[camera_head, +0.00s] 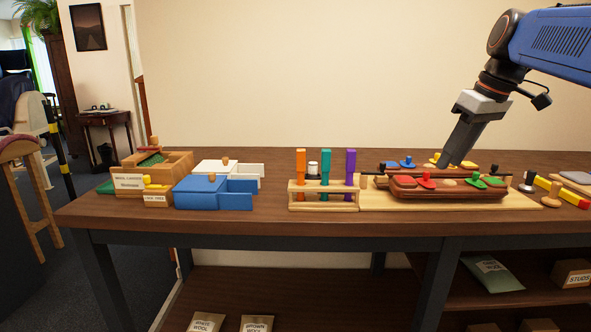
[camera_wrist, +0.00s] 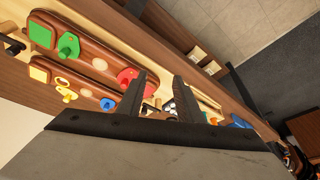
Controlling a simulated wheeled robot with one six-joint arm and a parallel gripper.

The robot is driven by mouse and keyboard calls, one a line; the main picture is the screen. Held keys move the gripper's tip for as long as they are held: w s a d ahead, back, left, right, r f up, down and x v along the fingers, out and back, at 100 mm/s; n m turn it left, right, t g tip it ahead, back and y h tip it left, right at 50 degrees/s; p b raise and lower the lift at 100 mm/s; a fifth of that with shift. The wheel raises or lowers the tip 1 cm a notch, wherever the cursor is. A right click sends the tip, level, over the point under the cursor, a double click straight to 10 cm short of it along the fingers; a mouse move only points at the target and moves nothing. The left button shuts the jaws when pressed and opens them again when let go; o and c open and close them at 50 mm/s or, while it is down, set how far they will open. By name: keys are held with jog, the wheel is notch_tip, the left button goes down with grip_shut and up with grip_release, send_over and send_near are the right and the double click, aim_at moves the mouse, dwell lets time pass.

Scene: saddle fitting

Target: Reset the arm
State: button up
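My arm enters the head view from the upper right, and my gripper (camera_head: 452,160) points down and left over the back of the wooden puzzle boards. In the wrist view my gripper's two dark fingers (camera_wrist: 159,84) stand apart, with nothing seen held between them. The front brown board (camera_head: 450,193) carries red and green knobbed pieces. A second board (camera_head: 473,168) lies behind it with blue and yellow pieces, partly hidden by my gripper. Whether the fingertips touch anything is not clear.
A rack (camera_head: 325,201) with orange, teal and purple bars stands left of the boards. A blue box (camera_head: 202,193) and a wooden box (camera_head: 178,163) stand farther left on the table (camera_head: 270,221). A coloured bar (camera_head: 560,190) lies at right. Space above the table's left half is free.

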jog(key=s+a+f+m+h, duration=0.1)
jog(key=s+a+f+m, duration=0.1)
jog(key=s+f, duration=0.9)
jog(key=s+a+f+m+t+h, duration=0.1)
jog(key=s+a+f+m, duration=0.2)
jog(key=s+f, duration=0.9)
notch_tip(320, 180, down, 6)
jog(key=shift+s+a+r+m, duration=0.1)
jog(key=shift+s+a+m, duration=0.2)
jog(key=shift+a, duration=0.55)
